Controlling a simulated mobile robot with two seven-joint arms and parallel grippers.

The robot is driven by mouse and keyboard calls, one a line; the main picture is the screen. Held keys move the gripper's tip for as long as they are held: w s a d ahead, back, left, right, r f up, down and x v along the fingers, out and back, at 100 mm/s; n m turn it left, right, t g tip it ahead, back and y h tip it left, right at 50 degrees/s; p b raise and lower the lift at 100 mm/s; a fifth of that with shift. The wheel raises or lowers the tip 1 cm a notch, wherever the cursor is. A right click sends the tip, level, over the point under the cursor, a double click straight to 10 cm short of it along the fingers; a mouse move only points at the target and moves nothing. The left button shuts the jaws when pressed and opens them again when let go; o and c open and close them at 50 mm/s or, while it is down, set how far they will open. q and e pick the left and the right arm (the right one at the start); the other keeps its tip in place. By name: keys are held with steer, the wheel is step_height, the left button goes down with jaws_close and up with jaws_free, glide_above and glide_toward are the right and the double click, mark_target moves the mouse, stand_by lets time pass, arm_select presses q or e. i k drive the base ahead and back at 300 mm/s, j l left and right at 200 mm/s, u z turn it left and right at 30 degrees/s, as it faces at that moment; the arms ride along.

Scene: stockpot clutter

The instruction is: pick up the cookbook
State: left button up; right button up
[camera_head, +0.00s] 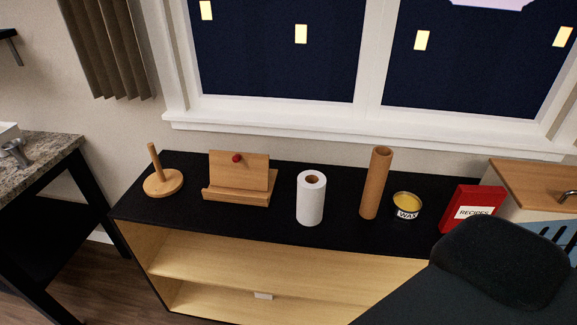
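A red, book-like thing with a white label reading "RECIPES" (466,201) stands at the right end of the black shelf top; it looks like the cookbook. It leans slightly, and its lower right part is hidden by a dark rounded arm part of mine in front. Neither of my grippers is in view, so I cannot see what they hold or how far they are from it.
On the black shelf top (260,222) stand a wooden post holder (163,182), an empty wooden book stand (238,178), a paper towel roll (311,199), a wooden cylinder (375,184) and a wax tin (407,205). A wood-topped cabinet (540,183) is at right.

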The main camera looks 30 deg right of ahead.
mark_target(466, 200)
steer(key=z, duration=2.35)
steer(key=j+z, duration=0.6)
steer(key=z, duration=0.15)
steer(key=j+z, duration=0.35)
steer(key=l, duration=0.1)
